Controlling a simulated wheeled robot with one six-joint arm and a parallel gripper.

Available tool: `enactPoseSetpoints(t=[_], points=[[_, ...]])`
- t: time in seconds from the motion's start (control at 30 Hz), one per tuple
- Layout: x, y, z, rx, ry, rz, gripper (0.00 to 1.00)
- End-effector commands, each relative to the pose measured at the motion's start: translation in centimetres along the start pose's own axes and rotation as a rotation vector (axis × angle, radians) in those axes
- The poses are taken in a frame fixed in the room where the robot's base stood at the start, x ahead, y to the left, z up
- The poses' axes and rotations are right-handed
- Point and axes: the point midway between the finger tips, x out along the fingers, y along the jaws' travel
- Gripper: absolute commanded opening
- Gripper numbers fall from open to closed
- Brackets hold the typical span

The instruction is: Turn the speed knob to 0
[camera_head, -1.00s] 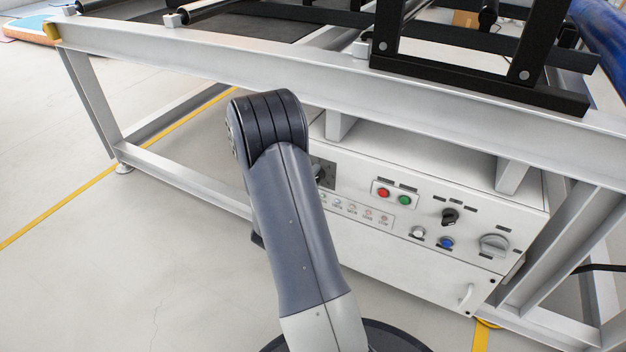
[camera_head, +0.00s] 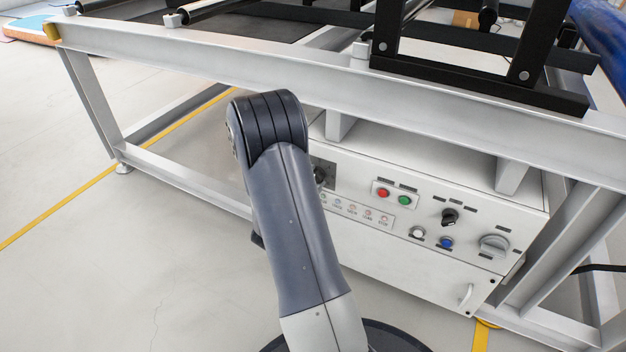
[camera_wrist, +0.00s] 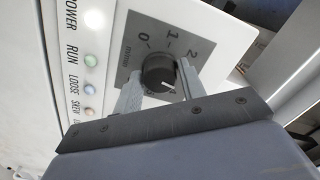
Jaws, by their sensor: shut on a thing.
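The speed knob (camera_wrist: 157,70) is a round black knob with a white pointer line, on a grey dial plate (camera_wrist: 133,31) marked 0, 1 and 2. In the wrist view its pointer aims toward the lower right, away from the 0. My gripper (camera_wrist: 160,73) has one finger on each side of the knob and is shut on it. The fingers and gripper body hide the lower part of the dial. In the head view, the knob (camera_head: 320,175) shows just right of my arm, and my gripper is hidden behind the arm.
The white control box (camera_head: 385,255) carries a red button (camera_head: 382,193), a green button (camera_head: 405,200), a blue button (camera_head: 446,243), a black switch (camera_head: 450,216) and a grey rotary handle (camera_head: 494,245). A grey frame beam (camera_head: 300,75) crosses above it. Indicator lamps (camera_wrist: 91,61) sit beside the dial.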

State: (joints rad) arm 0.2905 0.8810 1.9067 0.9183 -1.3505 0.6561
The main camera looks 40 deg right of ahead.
Motion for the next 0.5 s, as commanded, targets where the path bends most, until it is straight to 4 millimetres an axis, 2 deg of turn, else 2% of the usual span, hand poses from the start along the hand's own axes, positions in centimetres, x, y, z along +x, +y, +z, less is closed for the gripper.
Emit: enactPoseSetpoints(t=[0.5], points=[[-0.06,0.03,-0.08,-0.492,-0.001,0.003,0.16]])
